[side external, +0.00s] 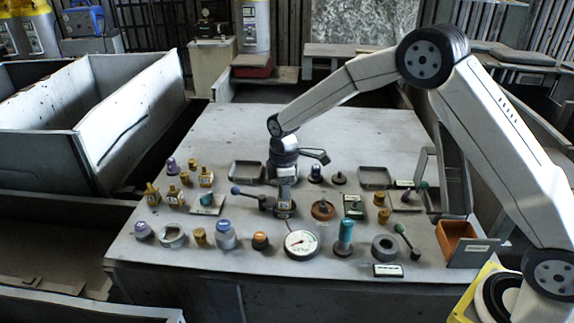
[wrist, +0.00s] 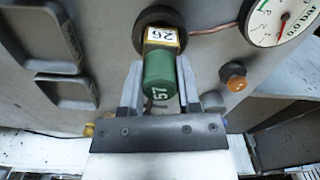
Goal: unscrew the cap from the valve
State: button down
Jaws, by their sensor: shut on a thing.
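In the wrist view, a green cylindrical cap marked 57 (wrist: 159,75) sits between the two fingers of my gripper (wrist: 160,78), which is shut on it. Beyond the cap are a yellow-edged tag marked 26 (wrist: 162,37) and a dark round base (wrist: 153,16), which seem to belong to the valve. In the side view, my gripper (side external: 284,188) points down at the middle of the table, over the dark valve base (side external: 284,212). The cap itself is hard to make out there. Whether its thread is engaged cannot be seen.
A white round gauge (side external: 301,243) lies just in front of the valve, joined by a thin copper pipe (wrist: 213,29). A blue-ended lever (side external: 250,197) is close left, a brown round part (side external: 323,209) close right. The table's back (side external: 225,130) is clear.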

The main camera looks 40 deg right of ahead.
jog(key=shift+n, duration=0.5)
jog(key=shift+n, duration=2)
jog(key=shift+n, duration=2)
jog(key=shift+n, duration=1)
jog(key=shift+r, duration=0.7)
jog(key=shift+r, duration=2.35)
